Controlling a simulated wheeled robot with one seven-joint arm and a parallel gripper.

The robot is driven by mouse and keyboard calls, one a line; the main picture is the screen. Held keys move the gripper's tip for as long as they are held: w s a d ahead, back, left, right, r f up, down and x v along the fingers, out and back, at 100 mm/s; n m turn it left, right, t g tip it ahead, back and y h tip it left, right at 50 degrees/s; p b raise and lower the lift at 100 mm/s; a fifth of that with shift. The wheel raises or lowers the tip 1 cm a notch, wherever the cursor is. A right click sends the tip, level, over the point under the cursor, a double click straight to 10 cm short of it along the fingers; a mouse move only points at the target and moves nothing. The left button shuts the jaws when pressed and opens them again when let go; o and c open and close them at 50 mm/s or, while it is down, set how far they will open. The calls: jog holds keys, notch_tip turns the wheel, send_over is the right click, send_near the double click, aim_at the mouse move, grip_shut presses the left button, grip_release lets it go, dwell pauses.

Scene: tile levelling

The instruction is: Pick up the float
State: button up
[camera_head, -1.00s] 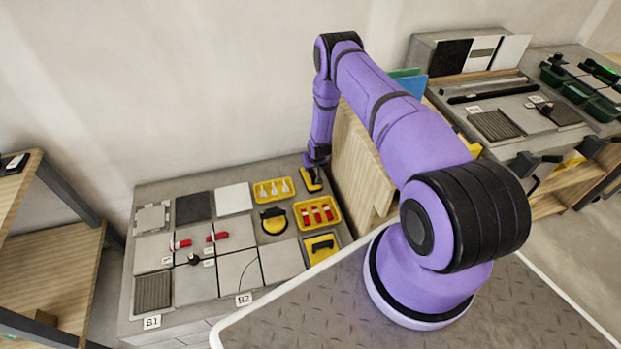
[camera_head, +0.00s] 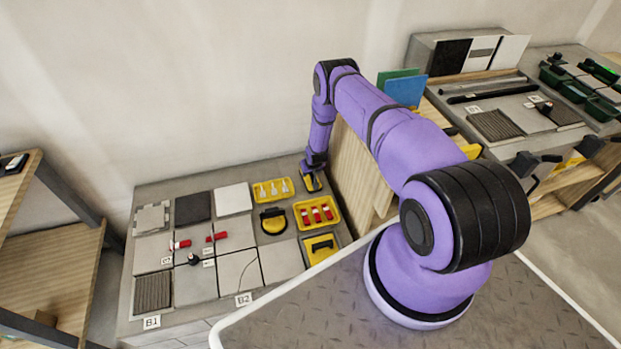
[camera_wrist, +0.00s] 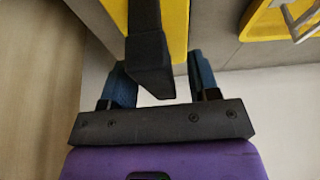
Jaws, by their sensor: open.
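The float, a yellow plate with a black handle, lies at the back right of the left bench in the head view (camera_head: 310,187), partly hidden by my arm's end. In the wrist view its black handle (camera_wrist: 150,62) stands out from the yellow plate (camera_wrist: 175,22). My gripper (camera_wrist: 160,82) is open, with one blue-padded finger on each side of the handle's near end. Gaps show beside the handle, and I see no grip on it. In the head view my gripper (camera_head: 313,176) is right at the float, its fingers too small to make out.
A wooden panel (camera_head: 352,150) stands close to the right of the float. Beside the float are a yellow tray with white pieces (camera_head: 273,198), a yellow tray with red pieces (camera_head: 334,224) and a yellow-black round tool (camera_head: 273,221). Tiles cover the bench's left part.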

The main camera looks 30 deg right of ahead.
jog(key=shift+f, duration=0.3)
jog(key=shift+c, duration=0.4)
grip_shut()
